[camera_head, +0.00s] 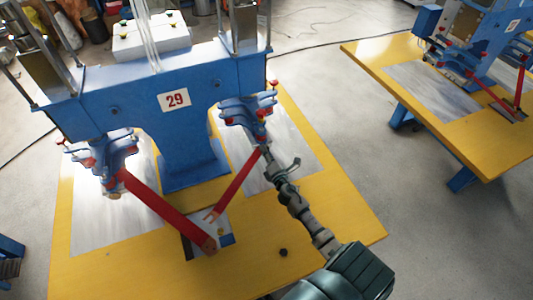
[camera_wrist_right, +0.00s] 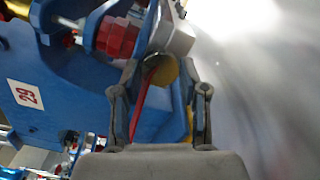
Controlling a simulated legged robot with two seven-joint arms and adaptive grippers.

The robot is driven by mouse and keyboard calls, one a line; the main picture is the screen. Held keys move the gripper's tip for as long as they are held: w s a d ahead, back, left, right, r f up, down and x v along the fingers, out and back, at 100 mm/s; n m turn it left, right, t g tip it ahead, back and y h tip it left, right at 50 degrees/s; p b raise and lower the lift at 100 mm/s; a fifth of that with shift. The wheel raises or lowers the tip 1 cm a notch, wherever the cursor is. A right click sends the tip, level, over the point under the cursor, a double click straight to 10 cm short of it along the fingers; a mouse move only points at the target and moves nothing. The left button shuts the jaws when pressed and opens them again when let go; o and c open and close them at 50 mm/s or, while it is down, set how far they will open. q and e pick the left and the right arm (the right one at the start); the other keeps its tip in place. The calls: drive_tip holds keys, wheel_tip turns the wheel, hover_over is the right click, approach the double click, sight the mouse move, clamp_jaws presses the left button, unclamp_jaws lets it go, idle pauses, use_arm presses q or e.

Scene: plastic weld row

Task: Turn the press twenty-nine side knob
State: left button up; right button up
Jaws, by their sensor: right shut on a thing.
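The blue press bears a white label with a red 29 (camera_head: 176,98), which also shows sideways in the wrist view (camera_wrist_right: 26,94). My right gripper (camera_head: 269,157) reaches up from the lower right to the underside of the press's right-hand blue clamp head (camera_head: 243,108). In the wrist view my right gripper (camera_wrist_right: 161,75) has its fingers on both sides of a round knob (camera_wrist_right: 164,72) with a yellowish face, and is shut on it. The fingers partly hide the knob, and its turn angle cannot be read. My left gripper is not in view.
Red bars (camera_head: 165,210) run from the clamp heads down to a plate on the yellow table (camera_head: 340,215), one close beside my right gripper. A second blue press stands on another yellow table (camera_head: 375,60) at right. Grey floor lies between the tables.

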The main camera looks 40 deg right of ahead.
drive_tip(key=o, duration=1.1)
drive_tip(key=shift+f, duration=0.3)
drive_tip(key=v, duration=1.2)
drive_tip(key=shift+d+r, duration=0.1)
drive_tip(key=shift+r, duration=0.05)
